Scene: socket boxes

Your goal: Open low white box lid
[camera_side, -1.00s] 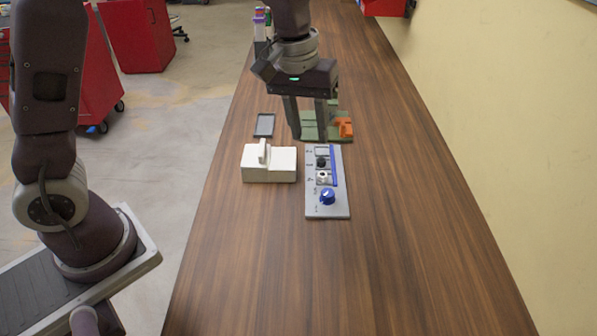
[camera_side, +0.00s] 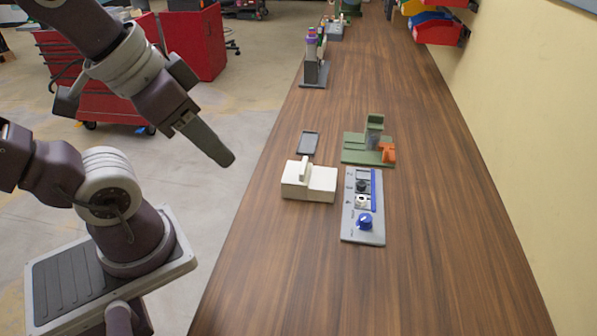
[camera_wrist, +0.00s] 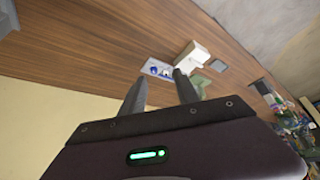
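The low white box (camera_side: 318,188) sits on the wooden table, left of the grey panel. A narrow upright white piece (camera_side: 304,168) rises from its top; I cannot tell clearly whether the lid is shut. The box also shows in the wrist view (camera_wrist: 193,55), small and beyond the fingertips. My gripper (camera_side: 224,160) is off to the left of the box in the side view, raised and not touching it. In the wrist view its two fingers (camera_wrist: 160,88) are apart with nothing held between them.
A grey panel with a blue knob (camera_side: 365,221) lies right of the box. A green fixture with an orange part (camera_side: 388,153) stands behind it, and a dark flat tray (camera_side: 309,143) lies behind the box. The front of the table (camera_side: 300,285) is clear.

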